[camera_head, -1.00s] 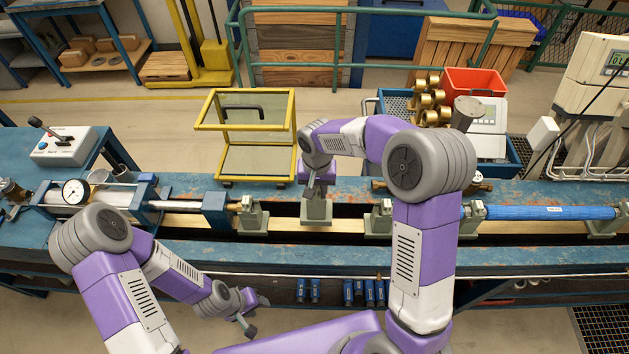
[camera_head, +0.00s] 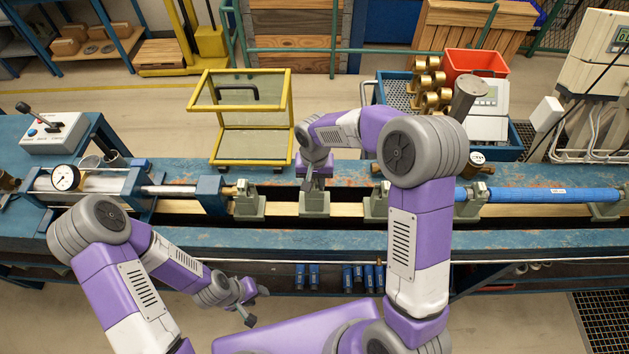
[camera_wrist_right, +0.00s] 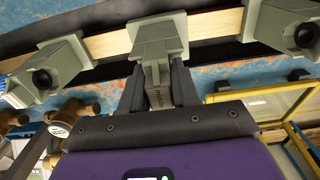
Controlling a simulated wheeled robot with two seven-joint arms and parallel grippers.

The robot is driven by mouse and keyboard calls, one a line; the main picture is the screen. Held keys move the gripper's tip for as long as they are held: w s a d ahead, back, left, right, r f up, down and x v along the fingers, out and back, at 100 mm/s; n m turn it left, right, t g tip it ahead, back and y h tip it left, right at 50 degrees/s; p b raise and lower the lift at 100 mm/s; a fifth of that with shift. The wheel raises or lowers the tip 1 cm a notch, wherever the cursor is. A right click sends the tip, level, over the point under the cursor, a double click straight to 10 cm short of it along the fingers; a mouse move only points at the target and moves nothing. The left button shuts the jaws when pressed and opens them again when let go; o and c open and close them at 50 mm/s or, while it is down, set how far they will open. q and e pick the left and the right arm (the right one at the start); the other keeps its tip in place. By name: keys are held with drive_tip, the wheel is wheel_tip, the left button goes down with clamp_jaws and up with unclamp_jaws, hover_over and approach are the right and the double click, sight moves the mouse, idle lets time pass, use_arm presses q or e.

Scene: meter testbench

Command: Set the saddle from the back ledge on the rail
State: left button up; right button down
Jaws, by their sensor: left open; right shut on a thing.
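The saddle (camera_head: 314,206) is a grey-green block in line with the neighbouring saddles, at the wooden-topped rail (camera_head: 284,209). My right gripper (camera_head: 316,186) is shut on its upper part from above. In the right wrist view the saddle (camera_wrist_right: 158,38) sits between the fingers (camera_wrist_right: 158,92) and covers part of the rail (camera_wrist_right: 110,43). It looks upright and square to the rail; I cannot tell whether it bears fully on it. My left gripper (camera_head: 252,303) is open and empty, low in front of the bench.
Similar saddles stand on the rail to the left (camera_head: 249,201) and right (camera_head: 376,203). A blue cylinder (camera_head: 540,195) lies farther right. A yellow-framed guard (camera_head: 250,150) stands behind. A dial gauge (camera_head: 66,177) is at the left. Blue clips (camera_head: 300,276) hang below the front edge.

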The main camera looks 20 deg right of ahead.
drive_tip(key=shift+f+b, duration=0.4)
drive_tip(key=shift+b, duration=0.15)
idle(0.6)
drive_tip(key=shift+f+b, duration=0.55)
drive_tip(key=shift+f, duration=0.2)
drive_tip(key=shift+f+b, duration=0.3)
drive_tip(key=shift+f, duration=0.05)
idle(0.5)
drive_tip(key=c, duration=0.8)
unclamp_jaws()
drive_tip(key=shift+o, duration=0.2)
